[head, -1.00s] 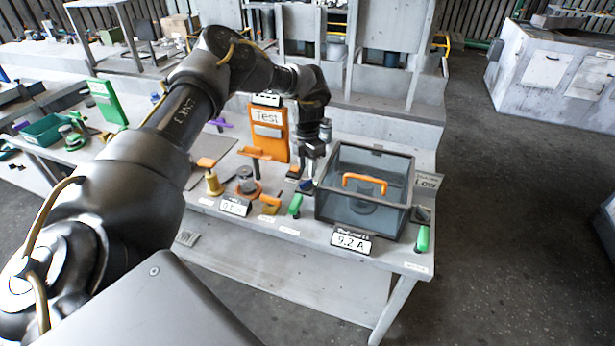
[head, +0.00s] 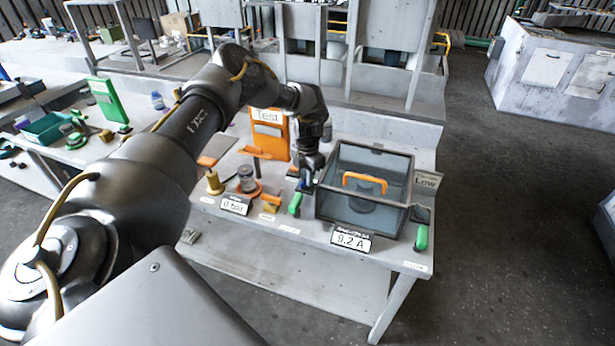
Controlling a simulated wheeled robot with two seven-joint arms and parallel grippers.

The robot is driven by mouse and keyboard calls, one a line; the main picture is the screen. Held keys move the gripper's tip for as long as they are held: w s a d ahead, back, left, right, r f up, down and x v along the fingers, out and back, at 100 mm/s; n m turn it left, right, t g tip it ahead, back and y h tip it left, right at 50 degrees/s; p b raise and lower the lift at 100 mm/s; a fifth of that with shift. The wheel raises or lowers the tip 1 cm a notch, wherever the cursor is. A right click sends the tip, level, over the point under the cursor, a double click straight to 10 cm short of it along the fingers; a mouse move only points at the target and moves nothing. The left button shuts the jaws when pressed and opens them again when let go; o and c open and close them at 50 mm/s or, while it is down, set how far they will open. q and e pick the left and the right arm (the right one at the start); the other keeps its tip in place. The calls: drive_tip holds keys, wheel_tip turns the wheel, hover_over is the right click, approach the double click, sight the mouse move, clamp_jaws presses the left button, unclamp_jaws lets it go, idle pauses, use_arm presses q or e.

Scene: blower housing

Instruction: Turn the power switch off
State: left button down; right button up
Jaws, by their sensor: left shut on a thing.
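A small lever switch with a green handle (head: 295,204) stands at the front of the bench, just left of the clear box. I take it for the power switch, though I cannot read its label. My left gripper (head: 307,182) points down at the dark upper end of this switch and is shut on it; the fingertips are small and partly hidden. A second green handle (head: 421,239) stands to the right of the box. My right gripper is not in view.
The clear box (head: 335,205) with an orange handle (head: 364,183) is close to the right of my gripper. A display (head: 351,242) reads 9.2 A, another (head: 235,205) 0 bar. An orange Test panel (head: 270,134) stands behind.

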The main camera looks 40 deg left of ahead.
use_arm(q)
drive_tip(key=shift+n, duration=0.3)
drive_tip(key=shift+a+r+n+p, duration=0.1)
drive_tip(key=shift+n+p, duration=0.7)
drive_tip(key=n+p, duration=0.1)
drive_tip(key=n, duration=0.1)
drive_tip(key=shift+n, duration=0.3)
drive_tip(key=n+p, duration=0.1)
drive_tip(key=n, duration=0.2)
drive_tip(key=shift+a+n, duration=0.1)
drive_tip(key=shift+n, duration=0.2)
drive_tip(key=shift+a+n+p, duration=0.1)
drive_tip(key=shift+n+p, duration=0.45)
drive_tip(key=shift+n, duration=1.25)
drive_tip(key=c, duration=1.5)
unclamp_jaws()
drive_tip(key=shift+o, duration=0.2)
